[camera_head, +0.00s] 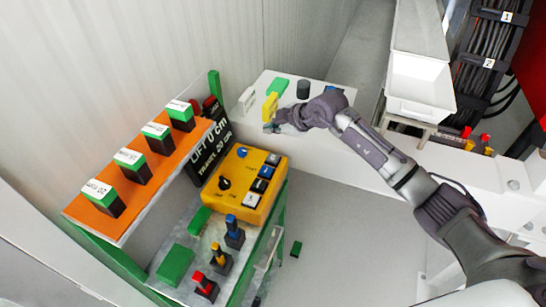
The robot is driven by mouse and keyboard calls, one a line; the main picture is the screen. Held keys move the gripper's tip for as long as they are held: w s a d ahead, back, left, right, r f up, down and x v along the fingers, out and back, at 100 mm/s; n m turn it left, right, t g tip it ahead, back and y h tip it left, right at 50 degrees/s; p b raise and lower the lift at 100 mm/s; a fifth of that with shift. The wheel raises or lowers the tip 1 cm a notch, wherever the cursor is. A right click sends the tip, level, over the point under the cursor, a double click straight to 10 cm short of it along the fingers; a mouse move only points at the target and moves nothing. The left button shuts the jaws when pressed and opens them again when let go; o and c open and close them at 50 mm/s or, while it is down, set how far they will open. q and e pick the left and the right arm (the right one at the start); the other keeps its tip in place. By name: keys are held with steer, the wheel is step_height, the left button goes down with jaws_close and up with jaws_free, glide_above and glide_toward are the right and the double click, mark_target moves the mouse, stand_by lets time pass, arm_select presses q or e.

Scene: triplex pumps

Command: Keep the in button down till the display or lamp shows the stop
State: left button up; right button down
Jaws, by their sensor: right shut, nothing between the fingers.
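A yellow control box (243,184) stands on the bench at the centre left, with knobs and a column of several buttons (263,178). The button labels are too small to read, so I cannot tell which is the in button. A black display (209,143) behind the box reads "LIFT 0 cm" and a "TRAVEL 20" line. A red lamp-like part (209,103) sits above it. My right gripper (271,127) is shut and empty, beyond the box and apart from its buttons, close to a yellow item on a white surface. My left gripper is out of view.
An orange shelf (139,180) holds several green-topped blocks. Below it are green blocks (175,266) and red, yellow and blue-topped parts. A white surface (330,103) at the back holds a yellow item (270,106) and a dark cylinder (303,89). A white bin (420,85) stands right.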

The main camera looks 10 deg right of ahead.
steer(key=shift+w+d+f+h, duration=0.1)
steer(key=shift+d+h, duration=0.2)
steer(key=shift+d, duration=0.2)
steer(key=shift+f, duration=0.1)
steer(key=b, duration=0.6)
glide_above(274, 158)
step_height(274, 158, down, 6)
steer(key=shift+f, duration=0.25)
step_height(274, 158, down, 2)
steer(key=shift+b, duration=0.45)
steer(key=shift+f, duration=0.15)
stand_by(0.3)
steer(key=shift+f, duration=0.35)
